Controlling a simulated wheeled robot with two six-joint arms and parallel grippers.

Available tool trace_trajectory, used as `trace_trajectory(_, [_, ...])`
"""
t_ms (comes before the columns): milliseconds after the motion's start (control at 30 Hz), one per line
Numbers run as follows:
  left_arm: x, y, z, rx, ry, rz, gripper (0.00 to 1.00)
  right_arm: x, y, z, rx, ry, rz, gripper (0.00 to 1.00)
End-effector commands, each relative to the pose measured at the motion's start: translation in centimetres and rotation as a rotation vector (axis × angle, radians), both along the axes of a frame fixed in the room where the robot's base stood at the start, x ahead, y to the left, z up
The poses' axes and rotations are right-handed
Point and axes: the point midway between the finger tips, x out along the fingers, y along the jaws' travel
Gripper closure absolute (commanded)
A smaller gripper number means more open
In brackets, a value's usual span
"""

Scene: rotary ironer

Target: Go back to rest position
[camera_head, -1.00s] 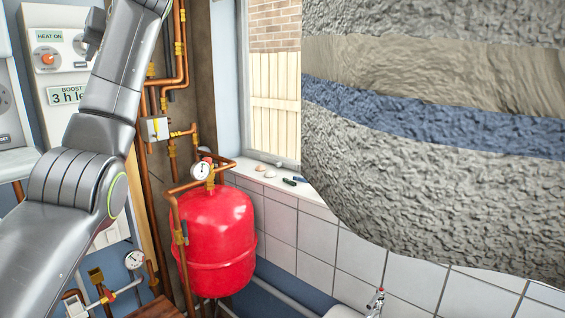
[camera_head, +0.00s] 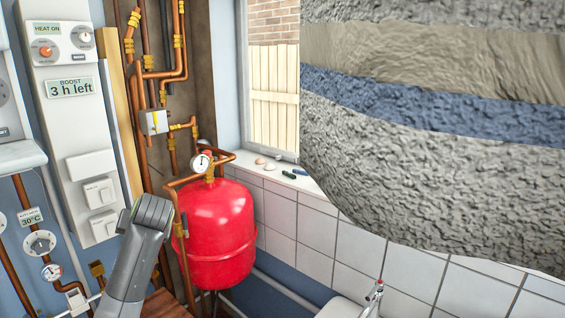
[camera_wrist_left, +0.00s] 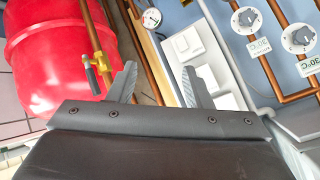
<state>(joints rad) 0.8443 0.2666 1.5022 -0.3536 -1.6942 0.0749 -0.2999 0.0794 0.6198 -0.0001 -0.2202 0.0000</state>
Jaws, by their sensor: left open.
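My left arm (camera_head: 138,255) shows at the lower left of the head view, in front of the pipes and beside the red tank. Its fingers are not visible there. In the left wrist view my left gripper (camera_wrist_left: 160,85) is open, its two dark fingers apart with nothing between them. My right gripper is in neither view.
A red tank (camera_head: 218,235) with a gauge stands among copper pipes (camera_head: 155,73). A large grey textured shape with a blue band (camera_head: 430,105) blocks the upper right. A tap (camera_head: 374,292) is at the bottom. White switches (camera_head: 100,195) are on the left wall.

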Motion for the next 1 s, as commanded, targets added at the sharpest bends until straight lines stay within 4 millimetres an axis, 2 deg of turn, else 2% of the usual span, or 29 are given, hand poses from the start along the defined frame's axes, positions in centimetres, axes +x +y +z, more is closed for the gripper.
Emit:
trace_trajectory(33, [-1.1, 0.0, -2.4, -0.009, 0.021, -0.011, 0.55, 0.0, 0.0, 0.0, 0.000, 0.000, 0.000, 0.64])
trace_trajectory(200, [-5.0, -0.1, -8.6, -0.045, 0.073, -0.049, 0.55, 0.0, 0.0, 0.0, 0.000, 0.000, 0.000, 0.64])
trace_trajectory(367, [-9.3, -0.3, -13.8, -0.084, 0.122, -0.079, 0.55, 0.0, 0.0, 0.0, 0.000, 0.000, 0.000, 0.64])
trace_trajectory(500, [-13.6, -0.6, -17.7, -0.121, 0.159, -0.100, 0.55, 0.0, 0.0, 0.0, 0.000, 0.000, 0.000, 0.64])
trace_trajectory(800, [-23.8, -1.4, -23.7, -0.205, 0.238, -0.133, 0.55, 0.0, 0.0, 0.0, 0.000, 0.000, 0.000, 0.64])
trace_trajectory(1000, [-31.0, -2.2, -26.0, -0.265, 0.284, -0.144, 0.55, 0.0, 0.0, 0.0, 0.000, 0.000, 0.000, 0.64])
